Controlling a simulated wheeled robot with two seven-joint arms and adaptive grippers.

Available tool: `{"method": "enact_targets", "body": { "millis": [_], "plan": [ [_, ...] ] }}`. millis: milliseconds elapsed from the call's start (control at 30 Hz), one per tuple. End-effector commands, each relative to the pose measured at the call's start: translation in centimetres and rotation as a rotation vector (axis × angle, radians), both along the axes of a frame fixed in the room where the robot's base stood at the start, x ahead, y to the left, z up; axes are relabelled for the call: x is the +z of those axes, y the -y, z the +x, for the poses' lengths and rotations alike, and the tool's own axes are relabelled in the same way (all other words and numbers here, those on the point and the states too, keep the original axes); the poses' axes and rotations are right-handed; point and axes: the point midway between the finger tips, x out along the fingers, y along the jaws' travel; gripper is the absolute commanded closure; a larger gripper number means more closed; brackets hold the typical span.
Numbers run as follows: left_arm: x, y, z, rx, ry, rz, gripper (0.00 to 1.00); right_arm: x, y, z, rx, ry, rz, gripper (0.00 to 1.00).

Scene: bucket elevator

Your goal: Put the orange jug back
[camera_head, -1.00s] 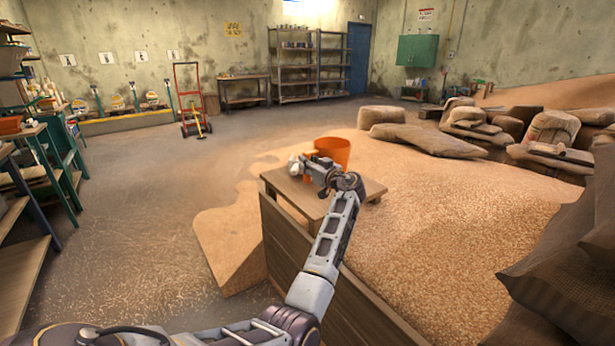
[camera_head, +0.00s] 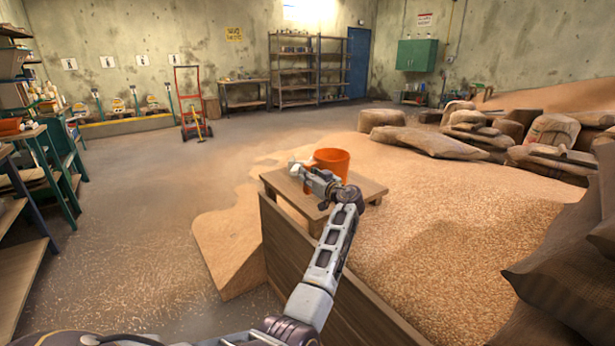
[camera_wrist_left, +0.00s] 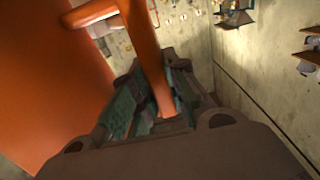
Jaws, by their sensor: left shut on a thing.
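The orange jug (camera_head: 333,161) is over the small wooden table (camera_head: 366,188) in the head view. I cannot tell whether its base touches the tabletop, because my arm hides part of it. My left gripper (camera_head: 300,171) is at the jug's left side. In the left wrist view, the gripper's fingers (camera_wrist_left: 150,108) are shut on the jug's orange handle (camera_wrist_left: 147,55), and the jug's body (camera_wrist_left: 45,85) fills the left side. My right gripper is not in view.
A wooden board wall (camera_head: 300,262) stands below the table. A large grain heap (camera_head: 450,225) spreads to the right, with sacks (camera_head: 435,140) behind it. Open floor (camera_head: 130,220) lies to the left, with shelving (camera_head: 22,200) at the far left edge.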

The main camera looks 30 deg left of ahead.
Motion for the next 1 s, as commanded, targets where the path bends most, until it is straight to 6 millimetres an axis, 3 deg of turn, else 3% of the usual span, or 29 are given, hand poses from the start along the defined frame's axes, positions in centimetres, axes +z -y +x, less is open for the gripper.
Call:
{"method": "enact_targets", "body": {
  "millis": [133, 167, 300, 1000],
  "plan": [
    [-0.16, -0.01, 0.0, 0.0, 0.002, 0.001, 1.0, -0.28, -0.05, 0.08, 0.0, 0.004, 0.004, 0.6],
    [-0.22, -0.01, -0.01, 0.0, 0.0, 0.0, 0.82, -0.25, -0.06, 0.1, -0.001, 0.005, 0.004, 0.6],
    [-0.16, 0.0, 0.0, 0.0, 0.0, 0.0, 0.64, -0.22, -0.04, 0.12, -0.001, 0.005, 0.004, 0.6],
    [-0.2, -0.01, 0.0, 0.0, 0.0, -0.001, 0.63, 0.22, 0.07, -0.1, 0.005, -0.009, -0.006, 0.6]
  ]
}}
